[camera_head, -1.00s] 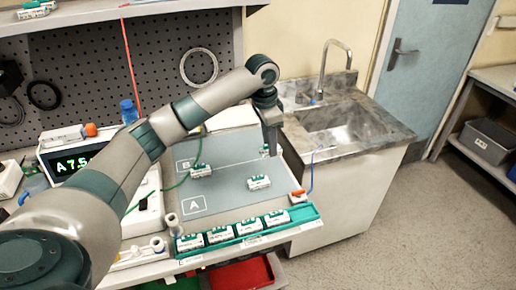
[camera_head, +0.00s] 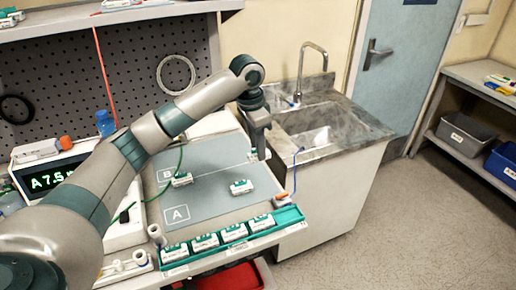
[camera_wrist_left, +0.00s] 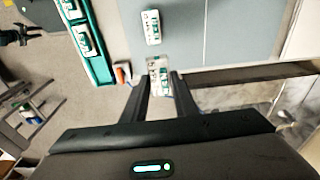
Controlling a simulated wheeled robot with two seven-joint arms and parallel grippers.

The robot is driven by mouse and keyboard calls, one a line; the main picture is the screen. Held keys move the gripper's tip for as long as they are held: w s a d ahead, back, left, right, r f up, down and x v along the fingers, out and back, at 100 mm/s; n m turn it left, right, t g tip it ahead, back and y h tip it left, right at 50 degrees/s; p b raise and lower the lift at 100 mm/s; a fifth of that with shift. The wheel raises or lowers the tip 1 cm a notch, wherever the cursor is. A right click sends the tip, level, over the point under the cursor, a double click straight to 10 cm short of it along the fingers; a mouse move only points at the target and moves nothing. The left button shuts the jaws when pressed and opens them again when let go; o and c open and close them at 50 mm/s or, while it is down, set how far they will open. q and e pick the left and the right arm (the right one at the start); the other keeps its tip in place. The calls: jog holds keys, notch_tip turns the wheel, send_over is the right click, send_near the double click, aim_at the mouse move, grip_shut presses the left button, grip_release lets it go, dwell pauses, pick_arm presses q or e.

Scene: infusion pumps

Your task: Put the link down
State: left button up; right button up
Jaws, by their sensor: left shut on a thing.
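My left gripper (camera_head: 258,153) is above the right side of the grey mat (camera_head: 205,208), close to the sink side. In the left wrist view its fingers (camera_wrist_left: 160,88) are shut on a white and green link (camera_wrist_left: 160,72). In the head view this link is mostly hidden by the gripper. A similar link (camera_head: 241,187) lies on the mat, nearer the front, and also shows in the left wrist view (camera_wrist_left: 151,27). Another link (camera_head: 181,180) lies on the mat between the areas marked A and B. My right gripper is not in view.
A green rack (camera_head: 290,216) with several links runs along the bench's front edge. A pump with a lit display (camera_head: 52,178) stands at the left. The sink (camera_head: 318,130) is to the right. The mat near area A is clear.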

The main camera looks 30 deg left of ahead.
pick_arm(q)
jog(key=s+d+r+n, duration=0.2)
jog(key=s+d+n, duration=0.2)
jog(key=s, duration=0.4)
jog(key=s+d+r+n, duration=0.2)
jog(key=s+d+n, duration=0.1)
jog(key=s+d, duration=0.3)
jog(key=shift+s+n+y, duration=0.4)
jog(key=shift+s, duration=0.8)
